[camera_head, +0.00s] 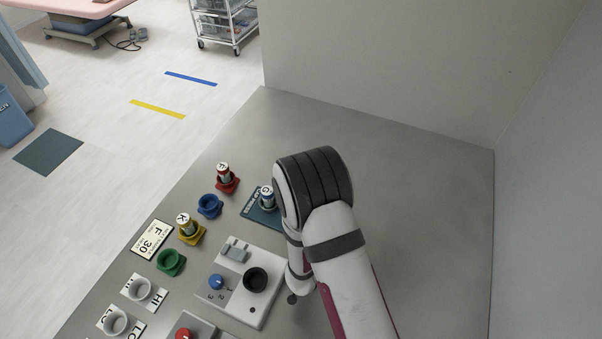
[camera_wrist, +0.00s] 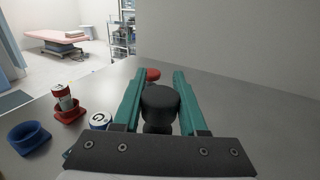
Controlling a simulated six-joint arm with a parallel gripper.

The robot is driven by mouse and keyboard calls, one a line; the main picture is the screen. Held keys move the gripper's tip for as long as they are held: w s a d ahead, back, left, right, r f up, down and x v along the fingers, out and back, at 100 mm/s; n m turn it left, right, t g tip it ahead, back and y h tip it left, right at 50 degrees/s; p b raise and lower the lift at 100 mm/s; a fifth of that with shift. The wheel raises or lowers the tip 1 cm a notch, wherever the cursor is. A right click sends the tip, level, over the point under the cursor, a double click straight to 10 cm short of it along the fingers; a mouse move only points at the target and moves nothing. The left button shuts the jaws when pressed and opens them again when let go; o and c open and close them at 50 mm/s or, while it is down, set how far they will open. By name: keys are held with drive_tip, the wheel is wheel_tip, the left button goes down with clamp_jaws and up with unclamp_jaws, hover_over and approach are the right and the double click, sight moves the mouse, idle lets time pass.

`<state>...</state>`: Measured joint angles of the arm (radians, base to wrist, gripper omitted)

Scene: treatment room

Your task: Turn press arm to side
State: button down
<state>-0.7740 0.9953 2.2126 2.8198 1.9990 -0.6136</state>
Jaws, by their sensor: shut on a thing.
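In the wrist view, the two teal fingers of my gripper (camera_wrist: 160,76) are shut on a black round-topped piece (camera_wrist: 160,105), which I take to be part of the press arm. A red rounded piece (camera_wrist: 153,74) shows just beyond it, between the fingertips. The rest of the press is hidden. In the head view, my white and black arm covers the gripper and the held piece. A teal labelled mat (camera_head: 250,214) with a white and blue vial (camera_head: 267,195) lies left of my wrist. The vial's top also shows beside the left finger in the wrist view (camera_wrist: 100,120).
A red holder (camera_head: 229,187) with a vial, an empty blue holder (camera_head: 209,206), a yellow holder (camera_head: 196,238) with a vial and an empty green holder (camera_head: 171,263) stand along the left. A white control box (camera_head: 240,310) stands near. The right of the table is clear, up to the walls.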

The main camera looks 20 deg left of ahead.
drive_tip(key=shift+c, duration=2.3)
unclamp_jaws()
drive_tip(key=v, duration=1.2)
